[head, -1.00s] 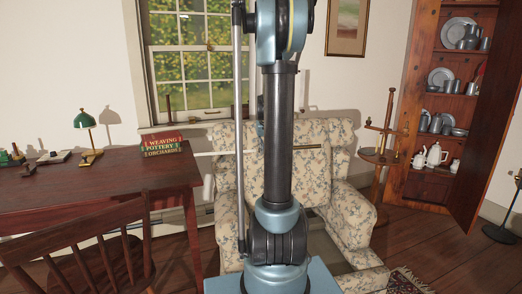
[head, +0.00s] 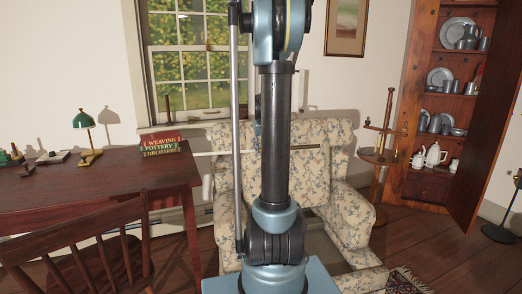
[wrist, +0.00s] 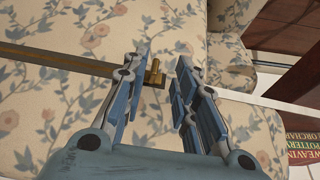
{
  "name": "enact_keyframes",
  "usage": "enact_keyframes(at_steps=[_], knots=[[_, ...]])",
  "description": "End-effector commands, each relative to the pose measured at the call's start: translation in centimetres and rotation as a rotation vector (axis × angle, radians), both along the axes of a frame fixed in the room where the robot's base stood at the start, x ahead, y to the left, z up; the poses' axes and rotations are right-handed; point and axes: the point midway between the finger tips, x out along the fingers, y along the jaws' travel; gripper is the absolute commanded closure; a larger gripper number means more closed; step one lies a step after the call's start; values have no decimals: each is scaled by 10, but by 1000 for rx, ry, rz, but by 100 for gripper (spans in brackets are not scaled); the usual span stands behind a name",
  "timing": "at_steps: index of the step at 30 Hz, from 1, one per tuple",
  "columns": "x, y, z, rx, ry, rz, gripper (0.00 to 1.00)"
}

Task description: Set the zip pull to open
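The zip pull (wrist: 154,74) is a small brass piece with an upright tab, on a zip across the floral armchair (wrist: 60,110). In the wrist view it lies between the fingertips of my gripper (wrist: 164,62), nearer the left finger. My gripper is open; whether a finger touches the pull I cannot tell. A brown-gold zip strip (wrist: 50,59) runs left from the pull, and a pale strip (wrist: 240,99) runs right. In the head view the brown-gold strip (head: 305,147) shows right of my arm and the pale strip (head: 215,153) left. My arm hides the pull there.
A dark red desk (head: 90,190) with a green lamp (head: 86,120) and a book stack (head: 160,145) stands left of the armchair. A wooden chair (head: 95,245) is in front of it. A wooden stand (head: 382,140) and an open cupboard (head: 430,195) are at the right.

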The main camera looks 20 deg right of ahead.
Motion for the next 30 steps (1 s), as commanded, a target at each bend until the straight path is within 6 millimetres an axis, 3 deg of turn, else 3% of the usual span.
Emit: enact_keyframes(at_steps=[18,24,30], knots=[[-35,3,87,0,0,0,73],[-41,3,103,0,0,0,73],[-43,3,107,1,0,0,73]])
